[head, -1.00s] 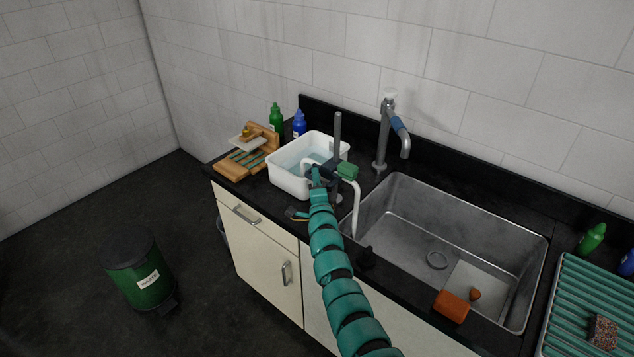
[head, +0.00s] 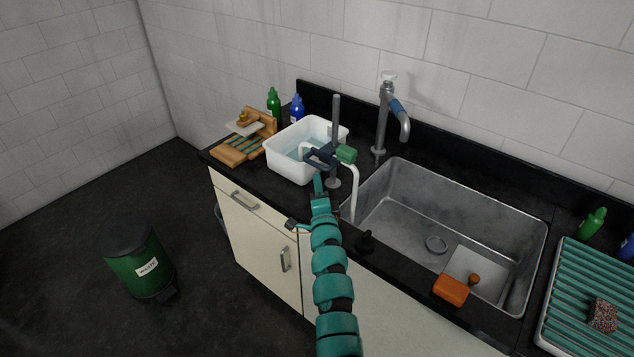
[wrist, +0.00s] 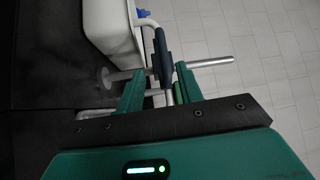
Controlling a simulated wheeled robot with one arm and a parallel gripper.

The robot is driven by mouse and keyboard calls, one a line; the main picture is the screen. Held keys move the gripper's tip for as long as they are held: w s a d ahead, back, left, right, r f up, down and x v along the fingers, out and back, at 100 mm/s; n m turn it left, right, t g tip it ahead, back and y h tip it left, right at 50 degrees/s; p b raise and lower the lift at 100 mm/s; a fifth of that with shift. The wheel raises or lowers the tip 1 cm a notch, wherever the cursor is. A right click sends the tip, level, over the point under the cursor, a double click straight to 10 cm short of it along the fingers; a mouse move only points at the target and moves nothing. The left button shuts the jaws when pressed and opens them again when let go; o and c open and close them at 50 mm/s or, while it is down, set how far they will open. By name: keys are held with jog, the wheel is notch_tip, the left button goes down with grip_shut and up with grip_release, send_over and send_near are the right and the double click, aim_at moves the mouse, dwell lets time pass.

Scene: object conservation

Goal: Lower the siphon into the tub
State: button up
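The white tub (head: 290,163) holds pale blue water and stands on the counter left of the sink. The siphon is a bent white tube (head: 354,185); one end reaches over the tub's near right side and the other hangs towards the sink. A dark clamp (head: 322,155) with a green knob (head: 346,154) is on an upright metal stand rod (head: 336,120) beside the tub. My gripper (wrist: 158,88) is open, its teal fingers apart. The dark clamp handle (wrist: 162,55) shows just beyond and between the fingertips, with no clear contact. The tube's end inside the tub is hard to make out.
The steel sink (head: 400,205) lies right of the stand, with a tap (head: 383,115) behind it. A wooden rack (head: 235,150) and green and blue bottles (head: 297,108) stand around the tub's left and back.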

jog(key=b+v, duration=0.2)
jog(key=v, duration=0.6)
jog(key=shift+s, duration=0.3)
